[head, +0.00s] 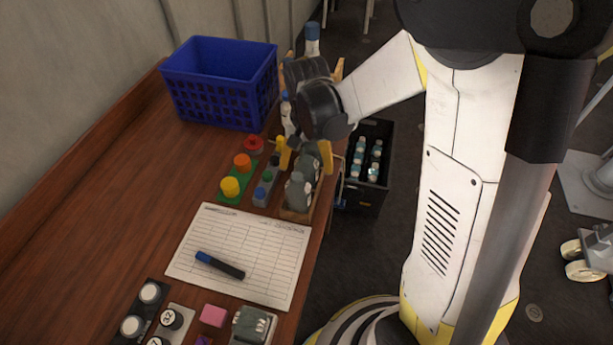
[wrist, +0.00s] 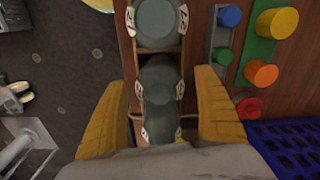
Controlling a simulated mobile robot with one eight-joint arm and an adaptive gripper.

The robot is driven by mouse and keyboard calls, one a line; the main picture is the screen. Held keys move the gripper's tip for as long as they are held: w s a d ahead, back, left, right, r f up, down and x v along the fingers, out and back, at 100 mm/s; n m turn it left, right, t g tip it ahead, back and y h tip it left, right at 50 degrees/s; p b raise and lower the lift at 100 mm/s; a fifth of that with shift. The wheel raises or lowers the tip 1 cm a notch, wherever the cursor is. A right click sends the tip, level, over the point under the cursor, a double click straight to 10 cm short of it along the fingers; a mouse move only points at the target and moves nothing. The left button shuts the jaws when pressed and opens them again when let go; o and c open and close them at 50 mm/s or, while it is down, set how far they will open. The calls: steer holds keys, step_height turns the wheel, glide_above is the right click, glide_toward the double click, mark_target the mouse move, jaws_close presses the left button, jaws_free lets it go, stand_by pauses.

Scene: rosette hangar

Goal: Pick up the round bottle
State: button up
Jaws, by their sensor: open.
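My gripper (head: 304,163) is open, its yellow fingers pointing down over a narrow wooden rack (head: 292,215) at the table's right edge. In the wrist view, a grey-green bottle (wrist: 160,90) with white number labels stands in the rack between the fingers (wrist: 163,80), with gaps on both sides. A second grey-green bottle (wrist: 158,22), with a rounder top, stands just ahead of it in the rack; it also shows in the head view (head: 298,192). I cannot tell for sure which one is the round bottle. My gripper partly hides the rack in the head view.
Colored knobs on blocks (head: 230,187) stand close left of the rack. A blue crate (head: 215,105) is at the back, with white bottles (head: 312,40) near it. A paper sheet (head: 240,245) with a marker (head: 220,264) lies in front. A black crate (head: 365,195) holds bottles beside the table.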

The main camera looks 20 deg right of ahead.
steer(key=c, duration=1.5)
steer(key=shift+c, duration=0.2)
steer(key=shift+r, duration=0.15)
